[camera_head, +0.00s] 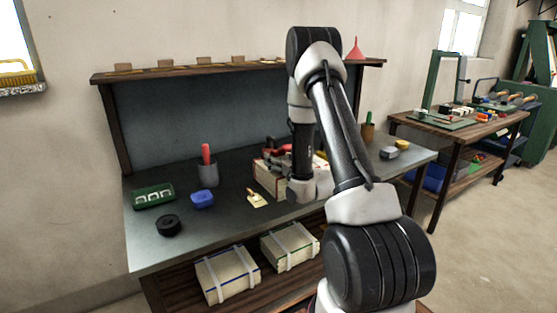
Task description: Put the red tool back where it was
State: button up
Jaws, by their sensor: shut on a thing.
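My gripper (271,148) is small and partly hidden behind my own wrist and forearm, over the middle of the workbench. It is shut on a red tool (281,152); only a little red shows among dark parts, so its shape and tilt are unclear. A pale box with red edges (268,181) lies just below, partly covered by my wrist. I cannot tell whether the tool touches it. A grey cup (208,175) stands to the left with a red-handled thing (206,153) upright in it.
On the workbench (150,245) are a green tray (153,203), a blue container (202,200), a black roll (168,225) and a yellowish piece (257,201). A grey block (388,153) lies at right. A shelf (190,72) runs along the back. The front left bench edge is clear.

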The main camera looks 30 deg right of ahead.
notch_tip(320, 180, up, 9)
jog(key=shift+r, duration=0.2)
jog(key=s+d+m+g+h, duration=0.1)
jog(key=s+d+m+h, duration=0.2)
jog(key=d+m+h, duration=0.3)
jog(key=a+f+n, duration=0.2)
jog(key=a+f, duration=0.1)
jog(key=a, duration=2)
jog(key=shift+s+a, duration=0.15)
jog(key=shift+s, duration=0.15)
